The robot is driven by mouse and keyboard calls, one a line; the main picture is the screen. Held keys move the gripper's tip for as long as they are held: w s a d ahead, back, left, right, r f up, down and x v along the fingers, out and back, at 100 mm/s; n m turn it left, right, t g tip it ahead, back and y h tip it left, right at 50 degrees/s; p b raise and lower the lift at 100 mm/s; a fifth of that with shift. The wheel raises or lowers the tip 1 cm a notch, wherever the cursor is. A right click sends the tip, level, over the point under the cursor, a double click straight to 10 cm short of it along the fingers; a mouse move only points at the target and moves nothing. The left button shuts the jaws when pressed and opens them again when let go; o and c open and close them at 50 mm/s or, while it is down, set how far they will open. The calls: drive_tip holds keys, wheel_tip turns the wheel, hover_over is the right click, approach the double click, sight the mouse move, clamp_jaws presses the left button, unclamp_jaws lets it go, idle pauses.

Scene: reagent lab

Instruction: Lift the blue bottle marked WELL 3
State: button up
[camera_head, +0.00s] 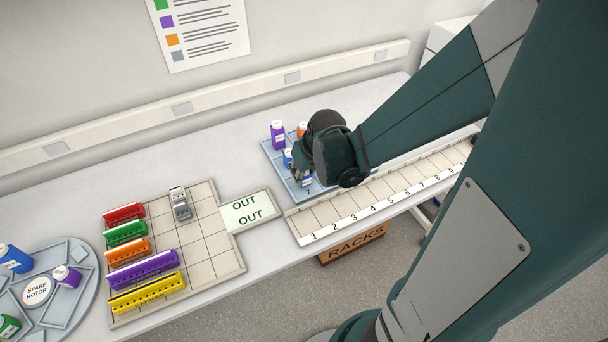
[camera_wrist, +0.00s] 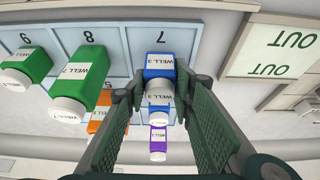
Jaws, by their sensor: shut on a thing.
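The blue bottle marked WELL 3 (camera_wrist: 160,68) is upright between the two fingers of my gripper (camera_wrist: 158,98) in the wrist view, which is upside down. My gripper is shut on it, with one finger on each side. It is over the tray's front spot marked 7; I cannot tell whether its base touches the tray (camera_wrist: 112,45).
A purple bottle (camera_head: 277,135) and an orange one (camera_head: 302,129) stand further back. Green bottles (camera_wrist: 88,75) stand beside it. The OUT plate (camera_head: 247,211), coloured racks (camera_head: 142,270), a numbered strip (camera_head: 370,205) and a round rotor (camera_head: 75,250) share the bench.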

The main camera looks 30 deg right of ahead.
drive_tip(key=shift+r+p, duration=0.75)
drive_tip(key=shift+r, duration=3.5)
